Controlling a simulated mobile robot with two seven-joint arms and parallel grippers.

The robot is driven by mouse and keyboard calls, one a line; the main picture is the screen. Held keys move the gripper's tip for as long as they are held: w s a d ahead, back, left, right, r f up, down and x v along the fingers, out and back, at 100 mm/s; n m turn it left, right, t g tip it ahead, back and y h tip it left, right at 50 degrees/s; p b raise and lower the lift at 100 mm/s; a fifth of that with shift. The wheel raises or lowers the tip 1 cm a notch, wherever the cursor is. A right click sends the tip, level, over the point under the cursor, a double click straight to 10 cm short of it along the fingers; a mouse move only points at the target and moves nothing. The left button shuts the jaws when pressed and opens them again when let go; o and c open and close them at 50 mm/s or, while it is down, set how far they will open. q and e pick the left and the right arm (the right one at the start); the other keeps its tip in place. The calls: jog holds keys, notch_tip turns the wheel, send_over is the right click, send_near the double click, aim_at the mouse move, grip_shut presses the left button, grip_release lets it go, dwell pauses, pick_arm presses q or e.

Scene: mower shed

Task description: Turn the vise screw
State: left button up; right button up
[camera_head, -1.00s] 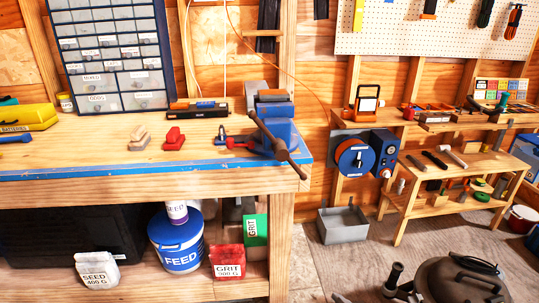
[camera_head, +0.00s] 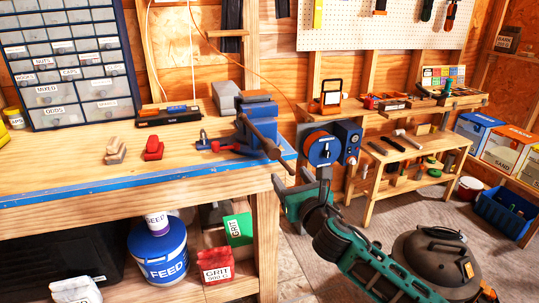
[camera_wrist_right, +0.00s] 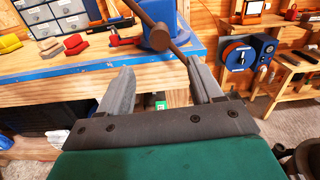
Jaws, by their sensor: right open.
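The blue vise (camera_head: 262,112) is mounted at the right front corner of the workbench. Its screw (camera_head: 270,149) points out past the bench's front edge, with a dark, slanted handle bar (camera_head: 284,163) through it. In the right wrist view the round screw head (camera_wrist_right: 157,36) and the bar (camera_wrist_right: 178,53) show ahead of the fingers. My right gripper (camera_head: 288,190) is open and empty, below and in front of the vise. In the wrist view its two grey fingers (camera_wrist_right: 164,82) stand apart, and the bar's lower end is near the right fingertip. My left gripper is not in view.
The blue-edged workbench (camera_head: 60,192) lies at left, with red and tan blocks and a small clamp on top. An orange-and-blue reel (camera_head: 322,149) hangs to the right of the vise. A dark round lidded thing (camera_head: 432,255) stands on the floor at right.

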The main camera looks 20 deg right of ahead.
aim_at(275, 155)
jog(key=w+b, duration=0.1)
jog(key=w, duration=1.1)
jog(key=shift+w+a, duration=0.15)
jog(key=shift+a, duration=0.05)
jog(key=shift+c, duration=0.4)
jog(key=c, duration=1)
jog(key=shift+o, duration=0.2)
jog(key=shift+m, duration=0.3)
